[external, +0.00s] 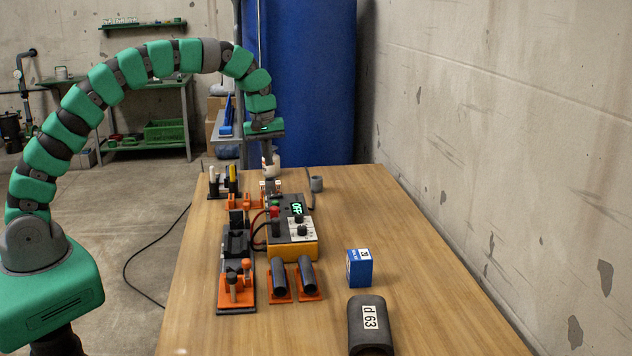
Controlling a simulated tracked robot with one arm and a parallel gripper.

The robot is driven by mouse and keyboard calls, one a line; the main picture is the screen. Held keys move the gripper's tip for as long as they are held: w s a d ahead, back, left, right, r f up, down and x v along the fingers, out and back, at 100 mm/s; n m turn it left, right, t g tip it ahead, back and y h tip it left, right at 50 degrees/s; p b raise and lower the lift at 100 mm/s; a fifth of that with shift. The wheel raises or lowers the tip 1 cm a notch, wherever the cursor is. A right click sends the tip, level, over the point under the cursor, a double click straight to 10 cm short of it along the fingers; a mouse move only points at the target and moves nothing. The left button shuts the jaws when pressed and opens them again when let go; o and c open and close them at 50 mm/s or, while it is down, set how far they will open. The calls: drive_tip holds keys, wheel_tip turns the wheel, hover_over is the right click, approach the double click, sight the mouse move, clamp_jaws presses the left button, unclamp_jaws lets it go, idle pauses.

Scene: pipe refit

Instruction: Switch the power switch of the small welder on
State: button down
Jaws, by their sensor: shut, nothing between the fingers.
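The small welder (291,251) is a dark box with an orange-yellow lower body in the middle of the table. Its lit green display (297,208) reads OFF, and a pale dial panel sits in front of it. Red and black leads are at its left side. The power switch is too small to make out for certain. My gripper (269,188) points down at the far-left end of the welder, with its fingers shut and empty. I cannot tell whether the fingertips touch the welder.
A grey and orange clamp tool (236,262) lies left of the welder. Two dark pipes in orange holders (281,283) stand in front. A blue box (359,268) and a grey coupling marked d 63 (370,325) are at the near right. The table's right side is clear.

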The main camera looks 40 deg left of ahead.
drive_tip(key=r, duration=0.4)
drive_tip(key=shift+s+a+r, duration=0.25)
drive_tip(key=shift+r, duration=0.1)
drive_tip(key=shift+w+d+r, duration=0.1)
drive_tip(key=shift+w+d, duration=0.35)
drive_tip(key=shift+d, duration=0.15)
